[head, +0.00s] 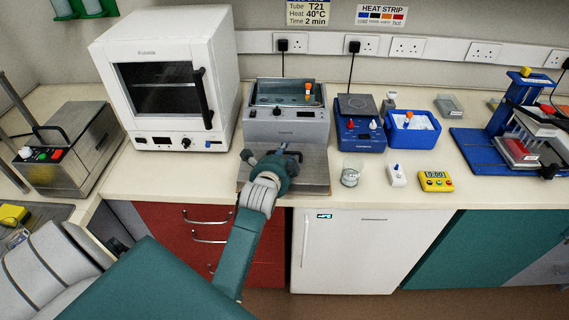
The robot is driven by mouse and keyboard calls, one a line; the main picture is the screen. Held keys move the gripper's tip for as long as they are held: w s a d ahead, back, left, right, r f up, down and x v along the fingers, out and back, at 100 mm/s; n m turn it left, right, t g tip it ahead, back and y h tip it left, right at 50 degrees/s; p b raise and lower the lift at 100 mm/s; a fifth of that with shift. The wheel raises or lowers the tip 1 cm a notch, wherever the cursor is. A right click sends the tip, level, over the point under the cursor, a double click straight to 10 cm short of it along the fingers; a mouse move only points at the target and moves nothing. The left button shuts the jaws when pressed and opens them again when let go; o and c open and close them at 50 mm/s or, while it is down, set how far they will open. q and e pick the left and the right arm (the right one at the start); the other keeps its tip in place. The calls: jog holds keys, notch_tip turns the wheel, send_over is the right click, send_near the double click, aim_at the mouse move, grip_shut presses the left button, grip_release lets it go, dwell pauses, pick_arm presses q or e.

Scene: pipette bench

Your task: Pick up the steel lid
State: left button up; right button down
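The steel lid (312,172) is a flat grey plate lying on the bench in front of the water bath (288,128). My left arm reaches over it from the lower left and hides part of its left and middle. My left gripper (290,151) is over the lid's back part, close to the bath's front. Its fingers are small and partly hidden, so I cannot tell whether they are open or touch the lid. The bath is open on top, with water and an orange-capped tube (308,89) in it. My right gripper is not in view.
A white oven (160,85) stands left of the bath. To the right are a blue hotplate (359,125), a blue ice box (412,130), a glass beaker (350,176) and a yellow timer (435,181). Narrow free bench lies along the front edge.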

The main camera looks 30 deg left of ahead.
pick_arm(q)
grip_shut()
jog(key=shift+r, duration=0.15)
